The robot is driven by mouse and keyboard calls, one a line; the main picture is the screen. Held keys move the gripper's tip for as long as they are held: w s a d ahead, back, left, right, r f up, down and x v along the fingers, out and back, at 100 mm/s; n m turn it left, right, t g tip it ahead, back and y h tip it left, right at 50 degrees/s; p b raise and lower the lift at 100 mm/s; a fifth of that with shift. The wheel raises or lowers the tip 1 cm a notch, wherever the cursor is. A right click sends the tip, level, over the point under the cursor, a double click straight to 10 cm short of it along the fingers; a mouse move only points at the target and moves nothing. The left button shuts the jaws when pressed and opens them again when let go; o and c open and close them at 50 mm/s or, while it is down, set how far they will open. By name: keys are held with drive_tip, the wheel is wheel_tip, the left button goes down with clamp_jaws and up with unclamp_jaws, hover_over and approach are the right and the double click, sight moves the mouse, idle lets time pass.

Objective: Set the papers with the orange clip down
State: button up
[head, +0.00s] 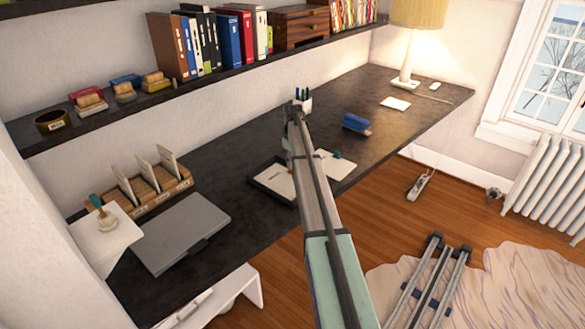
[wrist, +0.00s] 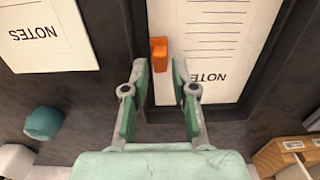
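The papers with the orange clip (wrist: 200,40) lie in the dark tray (wrist: 268,70), with "NOTES" printed upside down in the wrist view. The orange clip (wrist: 158,52) is near their left edge there. My gripper (wrist: 162,78) is open, its two fingers apart with nothing visible between the pads. The clip shows just beyond the gap between the fingertips. In the head view, the papers (head: 277,181) show in the tray (head: 262,185), but my arm covers part of them and the orange clip is hidden. My gripper is mostly hidden there too.
Another "NOTES" sheet (wrist: 40,30) lies beside the tray, with a teal object (wrist: 42,122) near it. A shelf overhangs the back. Desk toward the lamp is mostly clear.

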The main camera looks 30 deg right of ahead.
wheel_tip(320, 180, up, 10)
drive_tip(key=b, duration=0.2)
drive_tip(key=shift+f, duration=0.2)
